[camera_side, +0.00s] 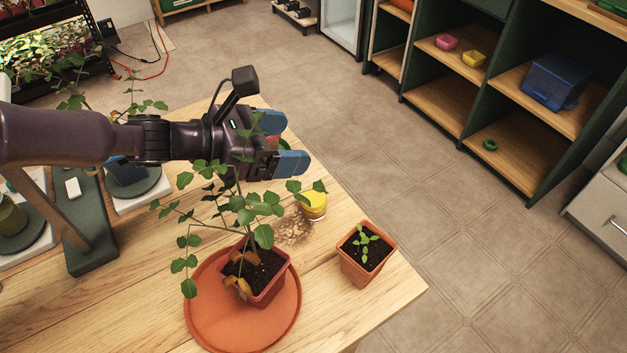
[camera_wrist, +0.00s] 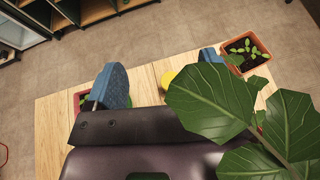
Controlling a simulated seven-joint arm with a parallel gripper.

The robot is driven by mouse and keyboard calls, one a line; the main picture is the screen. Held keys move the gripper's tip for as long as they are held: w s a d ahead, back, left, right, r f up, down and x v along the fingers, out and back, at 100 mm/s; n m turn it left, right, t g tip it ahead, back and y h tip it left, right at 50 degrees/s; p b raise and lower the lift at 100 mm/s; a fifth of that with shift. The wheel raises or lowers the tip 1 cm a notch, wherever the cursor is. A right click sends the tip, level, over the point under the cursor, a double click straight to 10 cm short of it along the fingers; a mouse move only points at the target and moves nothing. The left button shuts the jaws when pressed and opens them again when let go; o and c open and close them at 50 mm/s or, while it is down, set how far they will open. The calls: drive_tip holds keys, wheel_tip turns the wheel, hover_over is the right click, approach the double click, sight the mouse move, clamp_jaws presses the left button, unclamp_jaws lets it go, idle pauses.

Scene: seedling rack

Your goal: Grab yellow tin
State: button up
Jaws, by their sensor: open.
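The yellow tin (camera_side: 314,206) stands on the wooden table near its right edge, behind the leafy potted plant, whose leaves cover part of its top. In the wrist view a small part of the yellow tin (camera_wrist: 168,77) shows beyond my gripper, between the two fingers. My gripper (camera_side: 281,143) is open and empty, with blue fingertips, above the table and to the upper left of the tin. In the wrist view the fingers of my gripper (camera_wrist: 160,80) are spread apart. A large leaf hides part of the right finger there.
A tall leafy plant in a terracotta pot (camera_side: 268,283) stands on an orange saucer (camera_side: 215,325), its leaves reaching close to the tin and gripper. A seedling pot (camera_side: 366,254) stands right of the tin. Another pot (camera_wrist: 82,100) is partly hidden behind the left finger.

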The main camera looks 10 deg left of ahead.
sight(307, 200)
wheel_tip(307, 200, down, 14)
drive_tip(key=shift+r, duration=0.2)
drive_tip(key=shift+x, duration=2.55)
drive_tip(key=shift+c, duration=0.2)
drive_tip(key=c, duration=1)
